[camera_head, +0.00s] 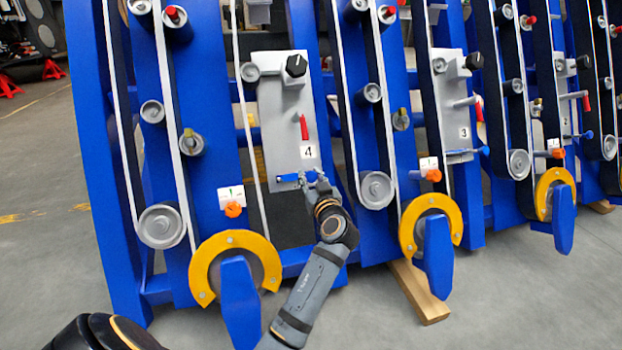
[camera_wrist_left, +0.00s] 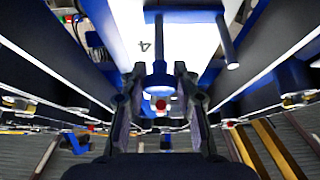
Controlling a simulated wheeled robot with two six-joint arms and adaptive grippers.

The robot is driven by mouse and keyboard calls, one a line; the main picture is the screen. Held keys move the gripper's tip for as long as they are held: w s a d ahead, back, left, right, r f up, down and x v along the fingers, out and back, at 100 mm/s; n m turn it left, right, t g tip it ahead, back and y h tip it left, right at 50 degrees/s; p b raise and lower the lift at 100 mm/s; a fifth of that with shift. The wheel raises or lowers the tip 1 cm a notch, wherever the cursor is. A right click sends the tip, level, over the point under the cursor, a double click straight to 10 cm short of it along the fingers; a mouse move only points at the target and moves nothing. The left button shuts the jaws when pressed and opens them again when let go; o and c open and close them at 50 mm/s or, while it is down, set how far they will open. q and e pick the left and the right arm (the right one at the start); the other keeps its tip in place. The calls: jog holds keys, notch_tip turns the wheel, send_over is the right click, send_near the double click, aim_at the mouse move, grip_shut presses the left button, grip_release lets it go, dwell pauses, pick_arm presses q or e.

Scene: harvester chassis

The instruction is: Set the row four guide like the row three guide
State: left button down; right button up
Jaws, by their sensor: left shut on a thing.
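The row four panel (camera_head: 275,125) is a light grey plate with a black "4" label. At its lower end is a blue bar-shaped guide (camera_head: 288,178), its right part hidden by my left gripper (camera_head: 312,180). The left gripper is shut on a blue handle (camera_wrist_left: 160,82), which sits between the fingers in the left wrist view. The row three panel (camera_head: 455,125), labelled "3", stands to the right. Its blue guide (camera_head: 462,152) lies across its lower end, with a blue knob at the right end. My right gripper is not in view.
The row four panel also has a black knob (camera_head: 296,66) and a red lever (camera_head: 304,128). Yellow ring guards (camera_head: 205,262) with blue arms stand below the rows. Grey rollers and belts flank the panel. Open floor (camera_head: 45,220) lies to the left.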

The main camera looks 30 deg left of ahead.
aim_at(313, 173)
pick_arm(q)
jog(key=c, duration=1.5)
grip_release()
jog(key=shift+w+d, duration=0.1)
jog(key=o, duration=0.5)
jog(key=shift+w+d, duration=0.1)
jog(key=shift+d, duration=0.05)
notch_tip(313, 173, up, 10)
jog(key=shift+r, duration=0.1)
